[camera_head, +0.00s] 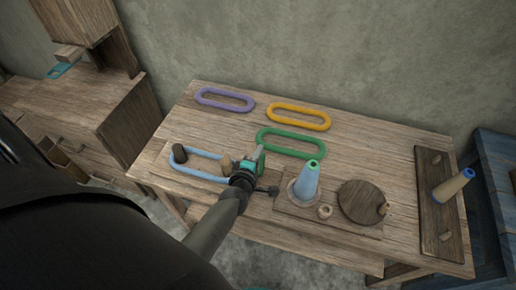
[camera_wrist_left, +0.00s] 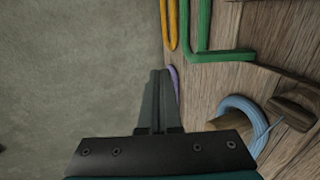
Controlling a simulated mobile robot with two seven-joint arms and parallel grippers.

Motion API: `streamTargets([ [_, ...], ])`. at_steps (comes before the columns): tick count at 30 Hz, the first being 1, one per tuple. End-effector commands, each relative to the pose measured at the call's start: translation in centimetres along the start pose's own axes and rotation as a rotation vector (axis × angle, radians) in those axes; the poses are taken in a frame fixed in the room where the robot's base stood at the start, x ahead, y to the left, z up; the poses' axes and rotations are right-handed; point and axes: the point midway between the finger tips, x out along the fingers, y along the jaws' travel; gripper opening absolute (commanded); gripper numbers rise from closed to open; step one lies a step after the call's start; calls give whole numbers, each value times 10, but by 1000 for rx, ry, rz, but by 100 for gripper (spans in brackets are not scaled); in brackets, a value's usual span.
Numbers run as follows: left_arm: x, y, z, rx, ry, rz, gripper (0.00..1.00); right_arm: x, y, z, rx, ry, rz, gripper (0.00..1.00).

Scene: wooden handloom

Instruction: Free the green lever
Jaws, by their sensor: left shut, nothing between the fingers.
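A green elongated ring (camera_head: 290,153) lies flat on the wooden table (camera_head: 370,155); it also shows in the wrist view (camera_wrist_left: 206,57). I cannot pick out a separate green lever. My left gripper (camera_head: 260,151) is shut and empty above the table, between the green ring and a light blue ring (camera_head: 197,174). Its closed fingers (camera_wrist_left: 157,75) show in the wrist view. The blue ring loops around two wooden pegs, a dark one (camera_head: 180,153) and a lighter one (camera_head: 226,161) beside my gripper. My right gripper is not in view.
Purple (camera_head: 225,99) and yellow (camera_head: 299,116) rings lie farther back. A blue cone (camera_head: 307,183) with a green top stands on a board right of my gripper. A round wooden disc (camera_head: 359,202) and a blue-tipped spool (camera_head: 453,185) are farther right. The back middle right is clear.

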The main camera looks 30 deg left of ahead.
Motion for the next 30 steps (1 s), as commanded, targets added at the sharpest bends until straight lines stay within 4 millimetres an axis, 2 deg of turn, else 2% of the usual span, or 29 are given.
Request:
streamTargets([
  [1, -12, 9, 0, -1, 1, -1, 0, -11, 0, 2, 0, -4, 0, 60],
  [3, -24, 16, 0, -3, 1, 0, 0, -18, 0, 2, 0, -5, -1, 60],
  [12, -63, 35, 0, 0, 0, 0, 0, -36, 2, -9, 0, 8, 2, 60],
  [18, -71, 39, -1, 0, 1, 1, 0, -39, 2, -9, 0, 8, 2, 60],
  [30, -71, 38, 0, 0, 0, 0, 0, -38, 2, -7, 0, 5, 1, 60],
])
